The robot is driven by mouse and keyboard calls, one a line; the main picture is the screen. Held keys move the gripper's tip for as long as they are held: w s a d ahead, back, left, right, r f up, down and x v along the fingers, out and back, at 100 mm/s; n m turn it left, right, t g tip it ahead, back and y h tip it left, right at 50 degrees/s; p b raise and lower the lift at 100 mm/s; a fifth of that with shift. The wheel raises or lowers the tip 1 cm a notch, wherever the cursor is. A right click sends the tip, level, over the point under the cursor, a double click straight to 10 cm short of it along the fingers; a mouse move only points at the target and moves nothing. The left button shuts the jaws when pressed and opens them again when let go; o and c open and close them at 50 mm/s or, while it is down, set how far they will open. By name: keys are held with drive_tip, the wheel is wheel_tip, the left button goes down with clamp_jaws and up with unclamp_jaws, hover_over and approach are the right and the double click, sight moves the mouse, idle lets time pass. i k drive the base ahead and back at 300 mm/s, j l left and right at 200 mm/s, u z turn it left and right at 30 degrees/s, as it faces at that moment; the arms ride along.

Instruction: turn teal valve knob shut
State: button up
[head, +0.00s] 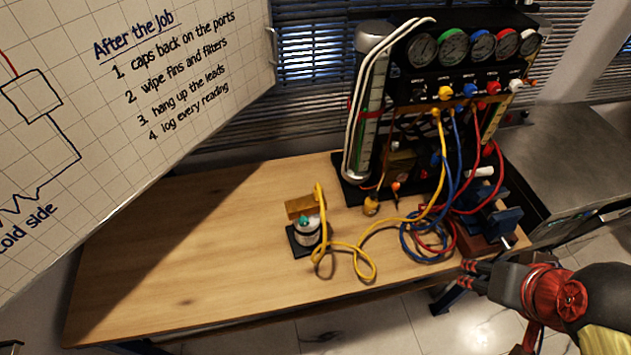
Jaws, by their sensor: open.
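A small teal knob (304,221) shows on the front of a white cylinder (308,233) that stands on a dark base plate on the wooden table. A brass-coloured block (301,206) sits above the knob, and a yellow hose (321,205) runs beside it. The knob is small here, so I cannot tell how far it is turned. My gripper (468,274) is at the lower right, in front of the table's right end, well apart from the knob. It is open, with nothing seen between its fingers.
A gauge rig (470,60) with several dials and coloured knobs stands at the back right. Yellow, blue and red hoses (425,240) lie coiled between my gripper and the cylinder. A blue vise (490,215) stands at the right. The table's left part (190,240) is clear.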

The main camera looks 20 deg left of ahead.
sight(302, 220)
drive_tip(key=u, duration=1.3)
